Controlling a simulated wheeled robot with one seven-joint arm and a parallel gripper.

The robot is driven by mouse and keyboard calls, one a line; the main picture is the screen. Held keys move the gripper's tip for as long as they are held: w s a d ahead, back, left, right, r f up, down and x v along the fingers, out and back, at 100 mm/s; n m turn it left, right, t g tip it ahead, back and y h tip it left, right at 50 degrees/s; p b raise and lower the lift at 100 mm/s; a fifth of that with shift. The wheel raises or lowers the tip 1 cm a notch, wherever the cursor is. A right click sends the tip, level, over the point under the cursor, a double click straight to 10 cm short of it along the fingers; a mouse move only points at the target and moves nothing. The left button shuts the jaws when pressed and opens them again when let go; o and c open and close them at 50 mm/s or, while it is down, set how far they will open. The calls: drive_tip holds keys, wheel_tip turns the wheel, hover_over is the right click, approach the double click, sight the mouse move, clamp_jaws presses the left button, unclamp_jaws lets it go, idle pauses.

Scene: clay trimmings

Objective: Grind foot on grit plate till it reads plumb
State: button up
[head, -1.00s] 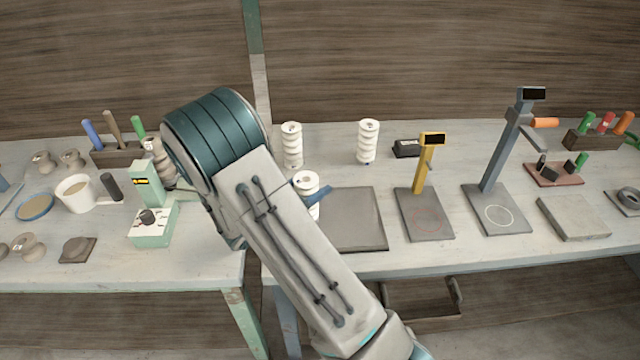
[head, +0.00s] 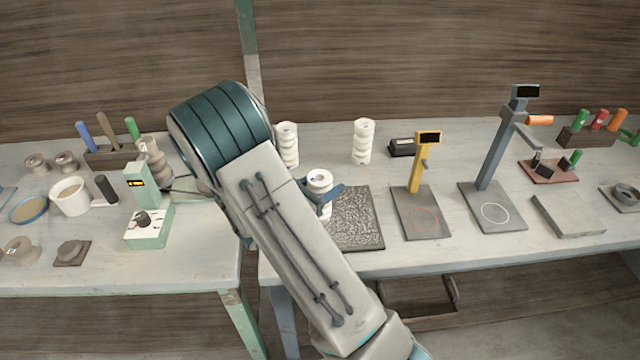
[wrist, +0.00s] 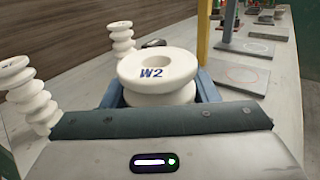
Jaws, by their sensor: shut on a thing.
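My gripper (head: 326,194) has its blue fingers closed around a white ribbed insulator (head: 319,178). In the wrist view the insulator (wrist: 157,68), marked W2 on its top, stands between the fingers (wrist: 158,97). The grit plate (head: 362,225) is a dark, rough square on the bench, just right of and below the held insulator. My arm hides the insulator's foot and part of the plate, so I cannot tell whether they touch. A yellow stand (head: 417,172) with a dark display stands right of the plate.
Two more white insulators (head: 287,146) (head: 363,142) stand behind. A black box (head: 402,147) lies near the yellow stand. A tall blue-grey stand (head: 491,150) with a dark display and a stone slab (head: 568,215) are further right. A green device (head: 149,215) stands on the left bench.

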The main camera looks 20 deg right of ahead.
drive_tip(key=shift+s+d+f+b, duration=0.1)
drive_tip(key=shift+s+d, duration=0.15)
drive_tip(key=shift+d, duration=0.45)
drive_tip(key=shift+s+d+b, duration=0.1)
drive_tip(key=shift+s+d, duration=0.1)
drive_tip(key=shift+d, duration=0.55)
drive_tip(key=shift+s+d+f+b, duration=0.1)
drive_tip(key=shift+s+d, duration=0.15)
drive_tip(key=shift+d, duration=0.45)
drive_tip(key=d, duration=0.2)
drive_tip(key=shift+s+d+r, duration=0.15)
drive_tip(key=shift+s+d, duration=0.15)
drive_tip(key=shift+s, duration=0.05)
drive_tip(key=shift+r+p, duration=1.95)
drive_tip(key=shift+r, duration=0.65)
drive_tip(key=shift+w, duration=0.1)
